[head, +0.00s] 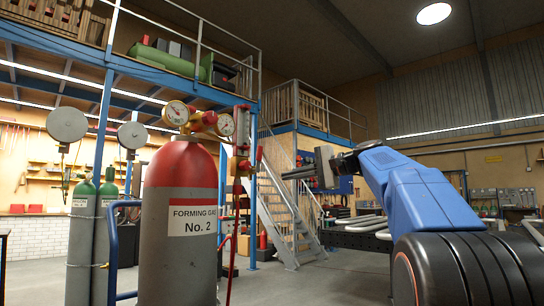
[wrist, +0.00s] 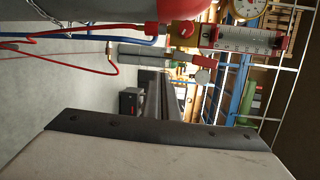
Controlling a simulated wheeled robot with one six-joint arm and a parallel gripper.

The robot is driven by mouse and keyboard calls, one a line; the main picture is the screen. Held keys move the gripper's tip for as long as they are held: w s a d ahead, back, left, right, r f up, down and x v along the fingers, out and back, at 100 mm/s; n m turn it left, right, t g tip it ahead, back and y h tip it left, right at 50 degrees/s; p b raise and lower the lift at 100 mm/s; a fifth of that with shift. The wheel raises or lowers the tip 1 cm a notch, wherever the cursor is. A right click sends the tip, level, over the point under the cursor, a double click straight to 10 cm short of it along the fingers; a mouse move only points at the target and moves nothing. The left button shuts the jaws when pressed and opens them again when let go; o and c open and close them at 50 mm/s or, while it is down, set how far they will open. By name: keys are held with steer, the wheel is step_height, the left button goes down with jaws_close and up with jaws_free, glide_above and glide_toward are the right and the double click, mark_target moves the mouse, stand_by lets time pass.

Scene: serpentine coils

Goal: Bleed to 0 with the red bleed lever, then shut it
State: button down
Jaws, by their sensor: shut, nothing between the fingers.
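A grey gas cylinder (head: 178,262) with a red shoulder and a "FORMING GAS No. 2" label stands upright in the head view. On top are a brass and red regulator with a left gauge (head: 177,112) and a right gauge (head: 225,124); their readings are too small to make out. A clear flowmeter tube (wrist: 248,39) shows in the wrist view. In the head view a slim red lever (head: 259,155) stands nearly upright beside the fittings at the right. My gripper (head: 288,173) is shut and empty, a little right of the lever and apart from it.
A red hose (wrist: 75,60) runs from the fittings. Green-topped cylinders (head: 82,235) stand at the left. A blue trolley handle (head: 113,240) is beside the cylinder. Metal stairs (head: 285,215) and a dark workbench (head: 350,238) lie behind. Some floor between is clear.

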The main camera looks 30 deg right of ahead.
mark_target(262, 151)
steer(key=d+r+t+y, duration=0.1)
steer(key=d+r, duration=0.5)
steer(key=r, duration=0.1)
steer(key=w+a+r, duration=0.1)
steer(key=w+a, duration=0.6)
steer(key=a, duration=0.2)
steer(key=shift+a, duration=0.25)
steer(key=shift+w, duration=0.1)
steer(key=shift+s+a+r+n, duration=0.15)
steer(key=shift+s+a+r, duration=0.05)
steer(key=shift+a, duration=0.2)
steer(key=shift+s+a+r+n, duration=0.15)
steer(key=shift+a, duration=0.2)
steer(key=shift+s, duration=0.1)
